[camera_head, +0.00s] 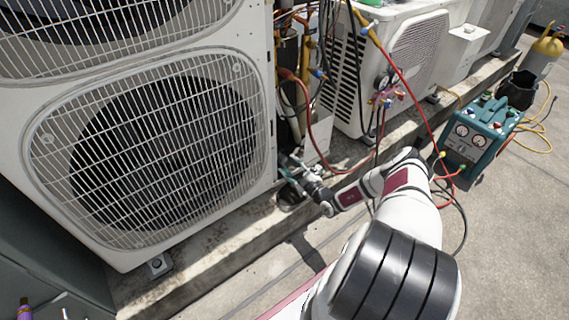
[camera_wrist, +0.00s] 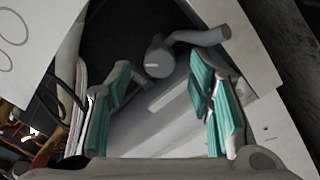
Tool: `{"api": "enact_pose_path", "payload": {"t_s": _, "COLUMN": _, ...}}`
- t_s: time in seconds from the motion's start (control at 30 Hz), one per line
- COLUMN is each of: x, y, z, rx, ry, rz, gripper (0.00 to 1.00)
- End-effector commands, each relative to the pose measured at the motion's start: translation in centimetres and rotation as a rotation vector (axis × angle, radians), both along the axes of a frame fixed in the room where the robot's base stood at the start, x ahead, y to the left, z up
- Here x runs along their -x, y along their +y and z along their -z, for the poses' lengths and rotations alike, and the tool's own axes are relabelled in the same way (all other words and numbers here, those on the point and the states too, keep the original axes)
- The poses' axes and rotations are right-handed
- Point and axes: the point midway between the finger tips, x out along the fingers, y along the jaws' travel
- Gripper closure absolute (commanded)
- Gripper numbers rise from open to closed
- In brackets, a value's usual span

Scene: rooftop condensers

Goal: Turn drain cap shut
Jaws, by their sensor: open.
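My gripper (camera_head: 290,170) is at the lower right corner of the large condenser, low down beside its side panel. In the wrist view my gripper (camera_wrist: 160,80) is open, with teal pads on both sides and a gap between them. A grey fitting with a round end and a side arm, seemingly the drain cap (camera_wrist: 158,57), shows beyond the fingertips, roughly centred between them. The side arm reaches to the upper right. I see no pad touching it, but the exact distance cannot be told. In the head view the cap cannot be made out.
The large condenser (camera_head: 160,150) with wire fan guards stands left of my gripper. Hoses, including a red hose (camera_head: 310,125), hang close above and right. A smaller condenser (camera_head: 395,60) stands behind. A teal recovery machine (camera_head: 480,135) sits on the roof floor at right.

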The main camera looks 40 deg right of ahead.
Motion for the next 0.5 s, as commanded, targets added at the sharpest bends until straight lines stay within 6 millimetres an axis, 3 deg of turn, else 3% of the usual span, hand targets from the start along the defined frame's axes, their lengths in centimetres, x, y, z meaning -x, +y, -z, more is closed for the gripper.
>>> {"api": "enact_pose_path", "payload": {"t_s": 0.2, "x": -3.0, "y": 0.1, "z": 0.1, "rx": 0.001, "ry": 0.000, "rz": -0.001, "gripper": 0.52}}
{"api": "enact_pose_path", "payload": {"t_s": 0.5, "x": -4.0, "y": 0.2, "z": 0.0, "rx": 0.000, "ry": 0.000, "rz": 0.000, "gripper": 0.52}}
